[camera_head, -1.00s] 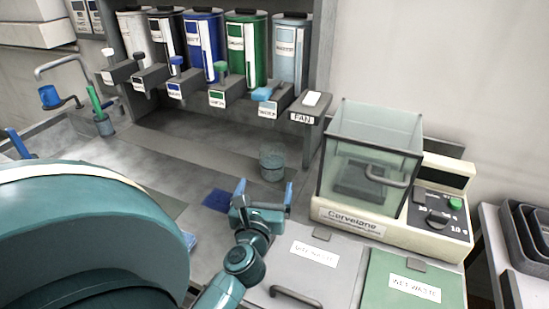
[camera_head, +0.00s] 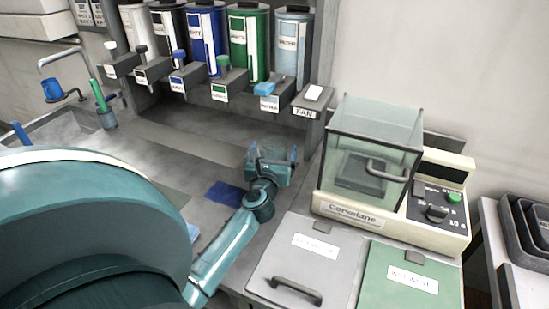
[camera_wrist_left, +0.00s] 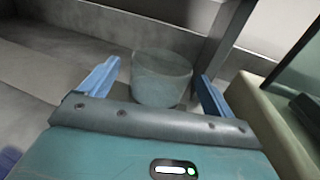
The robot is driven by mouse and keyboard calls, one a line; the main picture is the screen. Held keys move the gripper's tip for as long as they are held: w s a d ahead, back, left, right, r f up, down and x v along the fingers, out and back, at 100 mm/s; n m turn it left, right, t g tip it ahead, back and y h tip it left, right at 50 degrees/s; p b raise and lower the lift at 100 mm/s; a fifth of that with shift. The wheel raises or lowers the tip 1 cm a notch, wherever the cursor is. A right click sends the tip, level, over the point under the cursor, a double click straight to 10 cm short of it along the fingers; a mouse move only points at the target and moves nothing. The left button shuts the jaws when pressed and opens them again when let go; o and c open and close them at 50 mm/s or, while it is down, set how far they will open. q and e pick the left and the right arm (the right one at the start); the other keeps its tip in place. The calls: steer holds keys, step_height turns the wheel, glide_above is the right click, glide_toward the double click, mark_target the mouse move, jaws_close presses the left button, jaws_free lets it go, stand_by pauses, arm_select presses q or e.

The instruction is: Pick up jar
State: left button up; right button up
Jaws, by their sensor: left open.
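The jar (camera_wrist_left: 160,78) is a translucent grey-green glass cylinder standing upright on the grey counter. In the left wrist view it shows between the two blue fingers of my left gripper (camera_wrist_left: 158,88), with a gap to each finger. In the head view my left gripper (camera_head: 274,154) is open at the jar's place, and the gripper hides most or all of the jar. My right gripper is not in either view.
A glass-walled balance (camera_head: 372,160) stands close to the right of the gripper. Several coloured dispensers (camera_head: 249,45) line the back above the counter. A blue mat (camera_head: 224,196) lies left of my forearm. Two waste lids (camera_head: 310,262) are in front.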

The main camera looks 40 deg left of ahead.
arm_select(q)
steer(key=shift+c, duration=0.3)
steer(key=c, duration=0.9)
steer(key=shift+r, duration=0.1)
steer(key=c, duration=0.5)
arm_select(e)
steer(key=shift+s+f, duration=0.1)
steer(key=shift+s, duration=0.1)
arm_select(q)
steer(key=shift+c, duration=0.2)
